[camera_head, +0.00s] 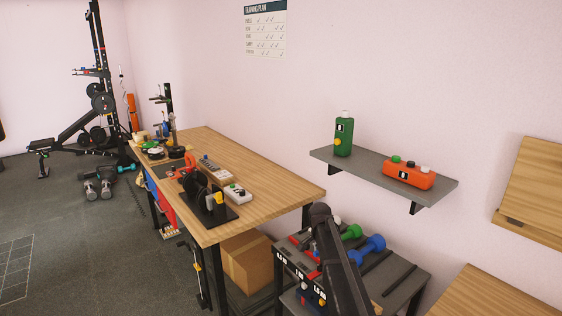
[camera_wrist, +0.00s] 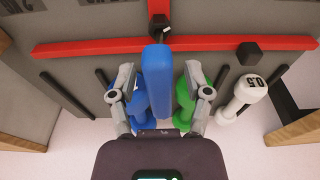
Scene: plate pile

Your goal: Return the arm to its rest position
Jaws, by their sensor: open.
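My gripper (camera_wrist: 160,82) is open in the wrist view, one finger on each side of a narrow blue slab (camera_wrist: 157,72). Gaps show between the slab and both fingers. Whether the slab stands in a holder or is a plate seen edge-on, I cannot tell. My arm reaches down over a grey rack (camera_head: 407,268) in the head view, which does not show the fingertips. A blue dumbbell (camera_wrist: 140,108), partly covered by the left finger, a green dumbbell (camera_wrist: 184,93) and a white dumbbell (camera_wrist: 243,97) lie farther below in the wrist view.
A wooden workbench (camera_head: 270,185) with tools stands left of the rack. A grey wall shelf (camera_head: 329,157) holds a green bottle (camera_head: 344,135) and an orange box (camera_head: 409,174). A wooden surface (camera_head: 490,295) is at lower right. Open floor (camera_head: 60,215) lies left.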

